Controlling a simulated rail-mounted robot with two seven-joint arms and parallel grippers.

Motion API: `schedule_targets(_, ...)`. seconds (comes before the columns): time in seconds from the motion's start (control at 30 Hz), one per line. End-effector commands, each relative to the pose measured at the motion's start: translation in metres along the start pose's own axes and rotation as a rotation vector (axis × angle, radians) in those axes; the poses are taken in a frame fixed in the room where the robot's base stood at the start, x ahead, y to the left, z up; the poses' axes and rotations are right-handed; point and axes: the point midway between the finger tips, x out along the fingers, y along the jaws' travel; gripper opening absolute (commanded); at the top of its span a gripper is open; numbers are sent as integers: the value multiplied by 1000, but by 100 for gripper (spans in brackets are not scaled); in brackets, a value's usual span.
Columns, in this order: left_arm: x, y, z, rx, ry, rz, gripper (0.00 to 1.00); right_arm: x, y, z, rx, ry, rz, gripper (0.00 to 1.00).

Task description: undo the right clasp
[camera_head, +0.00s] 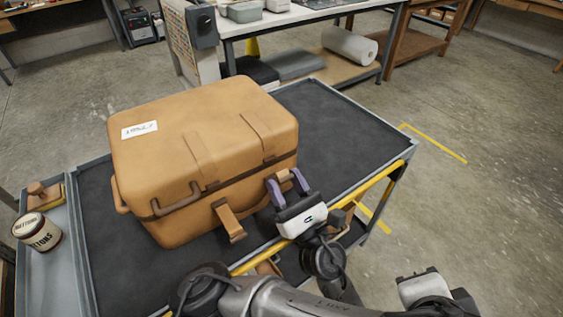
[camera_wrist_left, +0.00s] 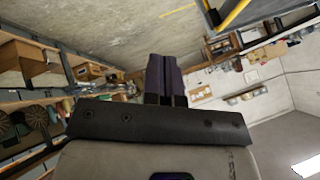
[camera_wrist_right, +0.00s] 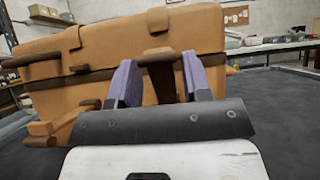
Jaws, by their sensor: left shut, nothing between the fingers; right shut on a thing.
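A tan case (camera_head: 200,150) lies shut on a cart, with a brown handle (camera_head: 177,200) on its front. The right clasp (camera_wrist_right: 158,60) is on the front face, between the purple fingers of my right gripper (camera_head: 287,182). In the right wrist view the fingers (camera_wrist_right: 160,82) stand on either side of the clasp's strap and are shut on it. The clasp is partly hidden by them in the head view. The left clasp (camera_head: 230,222) sticks out and down from the front, loose. My left gripper (camera_wrist_left: 163,78) is shut and empty, away from the case.
The cart's dark top (camera_head: 325,120) is clear right of the case. A yellow rail (camera_head: 375,178) runs along its near edge. A labelled tin (camera_head: 37,232) and a wooden block (camera_head: 42,195) stand on the left side. A workbench (camera_head: 275,20) stands behind.

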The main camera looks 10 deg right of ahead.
Motion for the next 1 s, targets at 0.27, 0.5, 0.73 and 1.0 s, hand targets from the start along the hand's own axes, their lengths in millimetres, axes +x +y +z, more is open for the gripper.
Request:
schedule_targets(0.27, -24, -109, -11, -318, -166, 19, 0, 0, 0, 0, 0, 0, 0, 2)
schedule_targets(0.5, -70, -190, -14, -548, -259, 88, 0, 0, 0, 0, 0, 0, 0, 2)
schedule_targets(0.73, -76, -268, 40, -463, -353, 252, 0, 0, 0, 0, 0, 0, 0, 2)
schedule_targets(1.0, -98, -330, 89, -399, -321, 415, 0, 0, 0, 0, 0, 0, -1, 2)
